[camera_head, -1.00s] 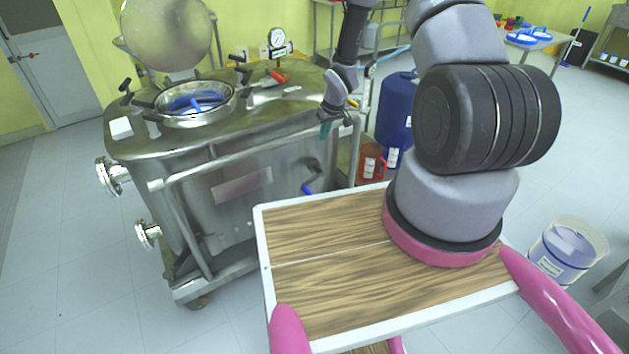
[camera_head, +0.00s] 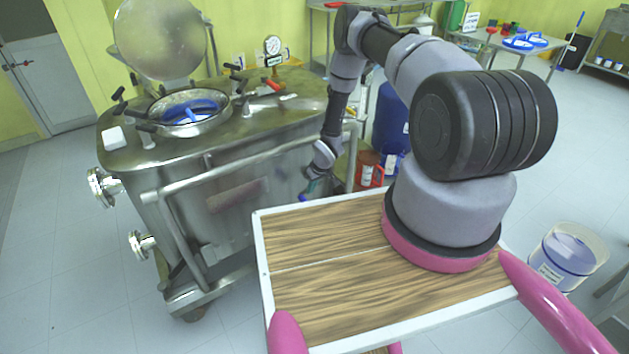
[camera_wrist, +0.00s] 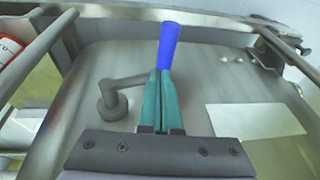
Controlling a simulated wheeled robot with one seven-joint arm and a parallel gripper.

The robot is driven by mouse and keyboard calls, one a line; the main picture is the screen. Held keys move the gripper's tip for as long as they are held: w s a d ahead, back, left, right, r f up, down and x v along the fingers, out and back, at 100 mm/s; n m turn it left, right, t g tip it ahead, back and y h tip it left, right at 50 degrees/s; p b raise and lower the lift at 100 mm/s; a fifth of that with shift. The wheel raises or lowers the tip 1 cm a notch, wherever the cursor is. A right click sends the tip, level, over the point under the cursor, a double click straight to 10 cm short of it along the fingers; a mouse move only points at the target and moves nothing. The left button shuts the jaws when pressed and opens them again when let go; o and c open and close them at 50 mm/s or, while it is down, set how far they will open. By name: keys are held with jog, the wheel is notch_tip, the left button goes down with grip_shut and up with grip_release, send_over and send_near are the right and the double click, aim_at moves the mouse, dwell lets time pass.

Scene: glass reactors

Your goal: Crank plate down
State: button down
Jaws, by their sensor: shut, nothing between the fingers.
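The crank (camera_wrist: 120,88) is a grey arm on a round hub on the steel reactor's (camera_head: 240,215) side wall, with a blue handle (camera_wrist: 168,45). In the wrist view the handle stands just beyond my gripper's teal fingertips (camera_wrist: 160,74), in line with them. Whether they touch cannot be told. My gripper also shows in the head view (camera_head: 309,190), low beside the reactor's right side, where it covers the crank. The fingers are shut with nothing between them. A pale rectangular plate (camera_wrist: 255,119) lies flat on the wall right of the crank.
Steel rails (camera_wrist: 40,50) frame the wall at left and top in the wrist view. A red container (camera_head: 370,170) and a blue drum (camera_head: 391,120) stand right of the reactor. An open round hatch (camera_head: 190,112) is on the reactor top. Floor is clear at left.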

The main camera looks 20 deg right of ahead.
jog(key=shift+s+a+f, duration=0.15)
jog(key=shift+a+f, duration=0.15)
jog(key=shift+f, duration=0.5)
jog(key=shift+s+a+f, duration=0.1)
jog(key=shift+a+f, duration=0.15)
jog(key=shift+f, duration=0.5)
jog(key=shift+a+f+h, duration=0.3)
jog(key=shift+f+h, duration=0.3)
jog(key=shift+h, duration=0.2)
jog(key=shift+d+f+n+t+h, duration=0.1)
jog(key=shift+f+n+t+h, duration=0.3)
jog(key=shift+f+t+h, duration=0.55)
jog(key=shift+d+f+g+h, duration=0.2)
jog(key=shift+f+g+h, duration=0.1)
jog(key=shift+g+h, duration=0.05)
jog(key=shift+w+d+f, duration=0.1)
jog(key=shift+d+f, duration=0.15)
jog(key=shift+f, duration=0.75)
jog(key=shift+w+d+f, duration=0.3)
jog(key=shift+d+f, duration=0.55)
jog(key=shift+f, duration=0.2)
jog(key=shift+w+d+f, duration=0.25)
jog(key=shift+d+f, duration=0.55)
jog(key=shift+f, duration=0.25)
